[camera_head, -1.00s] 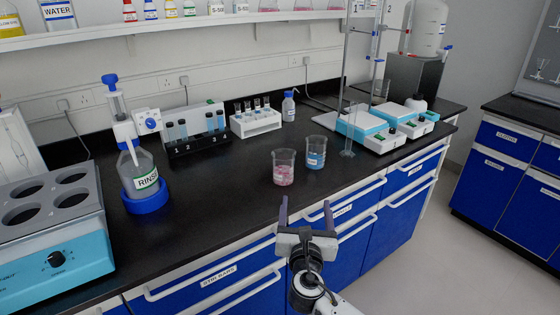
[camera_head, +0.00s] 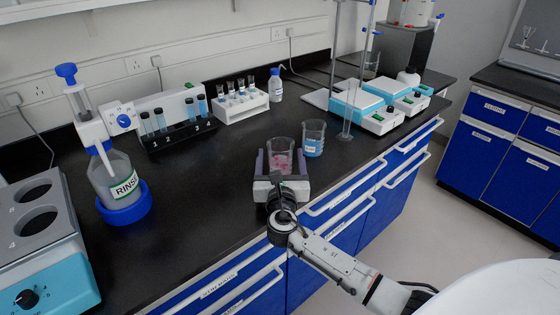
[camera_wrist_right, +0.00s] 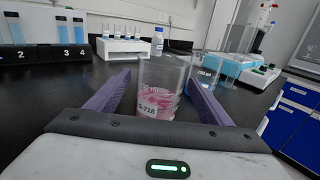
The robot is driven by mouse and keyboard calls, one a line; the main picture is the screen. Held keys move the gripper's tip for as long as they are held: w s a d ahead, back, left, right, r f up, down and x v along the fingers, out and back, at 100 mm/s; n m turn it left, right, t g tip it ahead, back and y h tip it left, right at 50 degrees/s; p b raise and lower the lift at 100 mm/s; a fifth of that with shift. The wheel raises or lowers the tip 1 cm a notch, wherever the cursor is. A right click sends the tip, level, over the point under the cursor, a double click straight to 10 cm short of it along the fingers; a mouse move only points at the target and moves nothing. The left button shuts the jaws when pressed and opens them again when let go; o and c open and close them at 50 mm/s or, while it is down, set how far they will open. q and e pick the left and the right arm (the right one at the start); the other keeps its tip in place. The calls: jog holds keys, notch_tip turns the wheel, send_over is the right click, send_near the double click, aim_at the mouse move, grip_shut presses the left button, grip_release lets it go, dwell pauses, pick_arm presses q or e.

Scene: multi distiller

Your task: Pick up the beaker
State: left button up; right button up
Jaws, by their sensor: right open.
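A glass beaker with pink contents (camera_head: 281,155) stands upright on the black bench in the head view. It also shows in the right wrist view (camera_wrist_right: 158,92), with a label on its front. A second beaker with blue liquid (camera_head: 313,138) stands just to its right and a little behind. My right gripper (camera_head: 281,165) is open, with its purple fingers on either side of the pink beaker. In the right wrist view small gaps show between the fingers and the glass. My left gripper is not in view.
A test tube rack (camera_head: 240,104) is behind, and stirrer hotplates (camera_head: 362,108) are to the right. A glass cylinder (camera_head: 347,122) stands near the blue beaker. The bench left of the gripper is clear.

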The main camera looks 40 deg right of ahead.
aim_at(280, 148)
jog(key=x, duration=0.4)
jog(key=shift+f, duration=0.1)
jog(key=shift+w+d, duration=0.1)
jog(key=shift+w, duration=0.1)
jog(key=shift+c, duration=0.7)
jog(key=c, duration=1.1)
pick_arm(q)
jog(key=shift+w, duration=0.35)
pick_arm(e)
jog(key=shift+c, duration=0.2)
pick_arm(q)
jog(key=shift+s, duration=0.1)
